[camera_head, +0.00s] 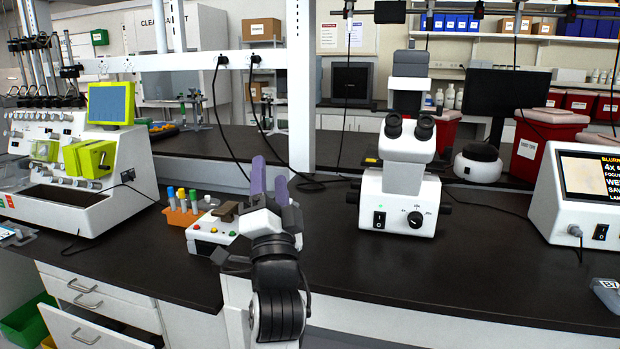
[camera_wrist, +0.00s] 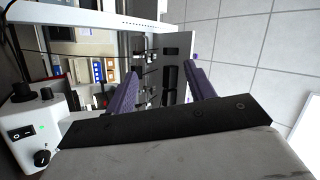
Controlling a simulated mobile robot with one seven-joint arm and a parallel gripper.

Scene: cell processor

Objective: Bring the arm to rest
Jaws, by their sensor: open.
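My gripper (camera_head: 269,178) is raised above the front part of the black bench, near the middle of the head view. Its two purple fingers point up and stand apart, with nothing visible between them. The fingers also show in the wrist view (camera_wrist: 160,92), open and empty, with shelves and the ceiling behind them. My black and white arm comes up from the bottom of the head view.
The black bench (camera_head: 340,270) holds a microscope (camera_head: 400,185) to the right. A small device with coloured buttons (camera_head: 212,232) and an orange tube rack (camera_head: 181,214) stand left of my gripper. A white and green machine (camera_head: 75,175) is farther left. An open drawer (camera_head: 90,330) juts out at lower left.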

